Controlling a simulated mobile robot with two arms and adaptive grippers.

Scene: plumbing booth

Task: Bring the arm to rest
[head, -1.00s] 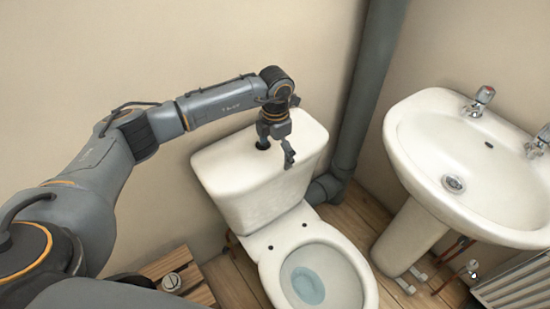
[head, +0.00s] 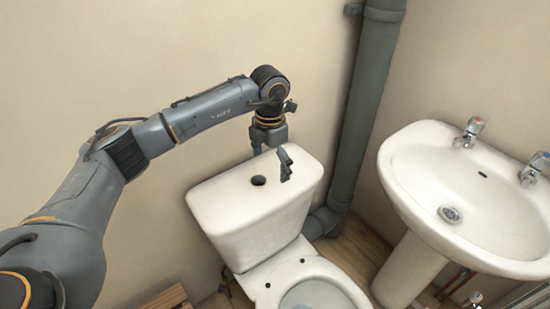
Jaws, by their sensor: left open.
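My left arm comes in from the left in the head view. Its left gripper (head: 271,164) hangs pointing down above the toilet cistern (head: 240,220), over the back part of the lid. The fingers are spread and nothing shows between them. My right gripper is not in view.
The toilet bowl (head: 312,285) is below the cistern, cut by the frame's edge. A grey waste pipe (head: 362,110) runs up the wall right of the gripper. A white washbasin (head: 440,175) with two taps stands at right. The wall above the arm is clear.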

